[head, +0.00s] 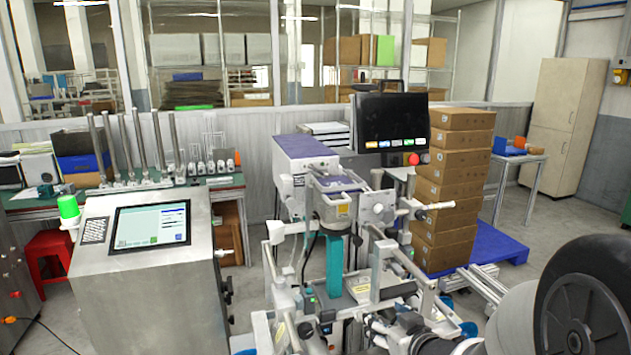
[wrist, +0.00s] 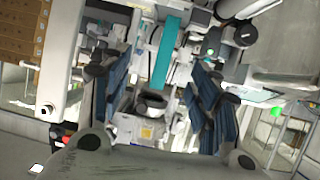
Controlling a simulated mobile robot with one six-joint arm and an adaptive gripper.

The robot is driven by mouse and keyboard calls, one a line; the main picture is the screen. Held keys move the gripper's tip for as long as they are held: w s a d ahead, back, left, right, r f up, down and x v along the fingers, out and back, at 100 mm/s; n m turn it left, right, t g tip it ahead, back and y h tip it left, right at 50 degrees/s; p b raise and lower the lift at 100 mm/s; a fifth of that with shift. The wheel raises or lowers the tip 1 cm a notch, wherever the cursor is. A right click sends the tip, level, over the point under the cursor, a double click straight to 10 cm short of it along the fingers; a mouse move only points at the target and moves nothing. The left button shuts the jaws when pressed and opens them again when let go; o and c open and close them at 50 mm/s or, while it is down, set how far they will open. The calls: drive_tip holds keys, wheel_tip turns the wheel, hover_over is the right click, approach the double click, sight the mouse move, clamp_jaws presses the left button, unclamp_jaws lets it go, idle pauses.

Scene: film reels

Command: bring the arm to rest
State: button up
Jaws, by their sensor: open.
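In the wrist view, my gripper (wrist: 160,85) is open, its two dark-blue ribbed finger pads standing apart to the left and right. I see nothing held between them. Behind the gap is the machine with a teal film strip (wrist: 165,50). In the head view, the same kind of teal strip (head: 334,265) runs down the front of the packaging machine (head: 310,160). My gripper does not show in the head view. The distance between my fingers and the machine is hard to tell.
A steel cabinet with a touchscreen (head: 150,225) stands at left. A stack of brown cartons (head: 450,185) stands on a blue pallet (head: 490,247) right of the machine. A green-topped bench (head: 225,180) is behind. Bare floor (head: 545,225) shows at right.

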drive_tip(key=s+d+r+m+g+h, duration=0.25)
drive_tip(key=s+r+h, duration=0.2)
drive_tip(key=s, duration=0.45)
drive_tip(key=s+a+g, duration=0.2)
drive_tip(key=s, duration=0.8)
drive_tip(key=s+a+r+g+y, duration=0.1)
drive_tip(key=s+a+g, duration=0.1)
drive_tip(key=s, duration=0.8)
drive_tip(key=shift+s+r+m+g, duration=0.3)
drive_tip(key=shift+m+g, duration=0.05)
drive_tip(key=shift+g, duration=0.4)
